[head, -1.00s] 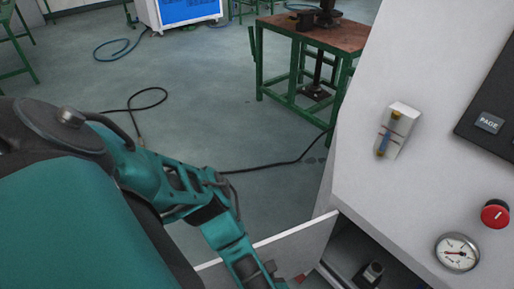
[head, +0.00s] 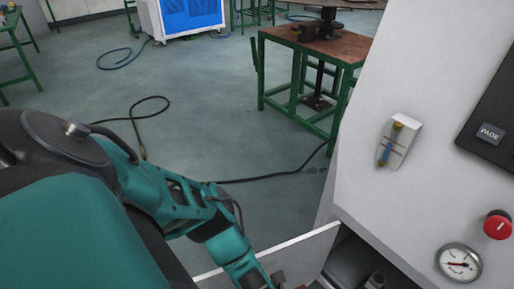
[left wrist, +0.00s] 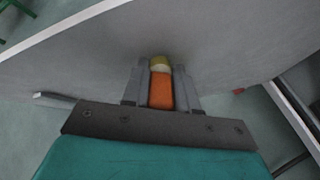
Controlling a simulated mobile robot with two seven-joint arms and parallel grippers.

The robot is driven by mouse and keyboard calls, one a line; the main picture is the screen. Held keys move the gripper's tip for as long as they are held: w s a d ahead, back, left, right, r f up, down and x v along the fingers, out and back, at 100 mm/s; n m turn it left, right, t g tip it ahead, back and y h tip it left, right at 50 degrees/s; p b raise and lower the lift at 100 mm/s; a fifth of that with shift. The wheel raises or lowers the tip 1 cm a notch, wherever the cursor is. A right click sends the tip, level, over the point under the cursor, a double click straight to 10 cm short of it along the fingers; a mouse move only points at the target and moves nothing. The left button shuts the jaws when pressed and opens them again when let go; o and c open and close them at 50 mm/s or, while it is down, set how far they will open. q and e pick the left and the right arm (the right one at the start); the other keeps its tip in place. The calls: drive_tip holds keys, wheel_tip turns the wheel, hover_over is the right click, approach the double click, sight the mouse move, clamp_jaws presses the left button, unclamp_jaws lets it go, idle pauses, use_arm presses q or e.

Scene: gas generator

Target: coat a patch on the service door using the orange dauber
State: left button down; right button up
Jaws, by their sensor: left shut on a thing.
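The service door (head: 300,254) stands open at the lower middle of the head view, its pale top edge slanting up to the right. Its grey face (left wrist: 225,50) fills much of the left wrist view. My left gripper (left wrist: 160,72) is shut on the orange dauber (left wrist: 160,92), which has a pale band and a yellowish tip pointing at the door face. The tip is close to the face; I cannot tell whether it touches. No coated patch is clearly visible. In the head view the gripper is mostly cut off by the bottom edge. My right gripper is out of view.
The white generator housing (head: 365,190) on the right carries a red button (head: 497,224), a gauge (head: 459,263) and a small level glass (head: 399,141). The open compartment (head: 350,262) lies beside the door. A green-legged bench (head: 330,50) stands behind; a black cable (head: 270,178) crosses the floor.

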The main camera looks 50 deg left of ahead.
use_arm(q)
drive_tip(key=w+d+f+b, duration=0.1)
drive_tip(key=w+d+b, duration=0.1)
drive_tip(key=w, duration=0.4)
drive_tip(key=shift+w+d+b, duration=0.35)
drive_tip(key=shift+w+d, duration=0.05)
drive_tip(key=shift+d, duration=0.5)
drive_tip(key=s+d, duration=0.2)
drive_tip(key=d, duration=0.3)
drive_tip(key=shift+d+b, duration=0.35)
drive_tip(key=shift+b, duration=0.05)
drive_tip(key=shift+d, duration=0.1)
idle(0.3)
drive_tip(key=d, duration=0.1)
drive_tip(key=s+d, duration=0.1)
drive_tip(key=shift+d+b, duration=0.35)
